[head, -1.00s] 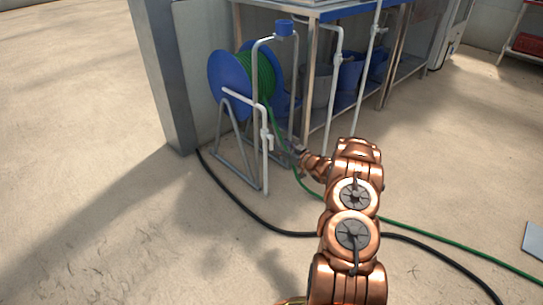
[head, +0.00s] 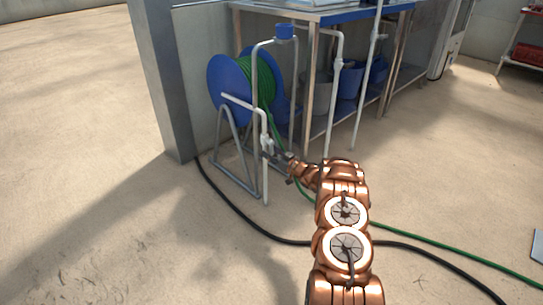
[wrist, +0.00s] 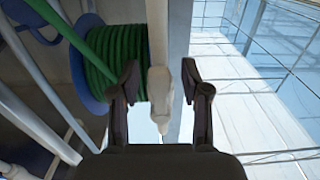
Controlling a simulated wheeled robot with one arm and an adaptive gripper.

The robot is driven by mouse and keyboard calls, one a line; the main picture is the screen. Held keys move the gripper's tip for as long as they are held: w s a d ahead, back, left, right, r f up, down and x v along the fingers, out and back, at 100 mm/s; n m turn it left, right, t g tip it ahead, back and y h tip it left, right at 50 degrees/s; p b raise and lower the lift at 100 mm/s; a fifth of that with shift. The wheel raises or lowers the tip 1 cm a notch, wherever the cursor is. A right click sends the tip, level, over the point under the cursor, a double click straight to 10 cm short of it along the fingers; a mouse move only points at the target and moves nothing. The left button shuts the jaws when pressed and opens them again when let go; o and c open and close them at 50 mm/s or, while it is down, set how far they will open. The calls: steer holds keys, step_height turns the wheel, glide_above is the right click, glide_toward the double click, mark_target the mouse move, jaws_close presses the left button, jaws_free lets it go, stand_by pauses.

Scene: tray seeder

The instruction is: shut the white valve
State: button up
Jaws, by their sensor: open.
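The white valve (head: 266,146) sits on a white upright pipe in front of the hose reel. In the wrist view the valve (wrist: 160,88) stands between the two fingers, with its narrow handle slanting down toward the palm. My gripper (head: 276,156) is at the valve from the right in the head view, its fingertips small and partly merged with it. In the wrist view my gripper (wrist: 163,82) is open, one dark finger on each side of the valve.
A blue reel (head: 226,88) with green hose (head: 260,80) stands behind the pipe on a grey frame. A metal post (head: 160,85) is to the left, a blue-edged bench (head: 335,15) behind. A black hose (head: 235,215) crosses the open floor.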

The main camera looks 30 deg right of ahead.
jaws_close()
stand_by(0.5)
steer(key=shift+w+p, duration=0.1)
steer(key=shift+p, duration=0.25)
steer(key=shift+w+d+r+n+p, duration=0.1)
steer(key=shift+d+r+n+p, duration=0.1)
steer(key=shift+n+p, duration=0.35)
steer(key=shift+d+r+n+p, duration=0.1)
steer(key=shift+d+n+p, duration=0.1)
steer(key=shift+n+p, duration=0.3)
steer(key=d+r+n+p, duration=0.4)
steer(key=n+p, duration=0.3)
steer(key=n, duration=0.9)
steer(key=shift+w+r, duration=0.2)
steer(key=shift+w, duration=0.25)
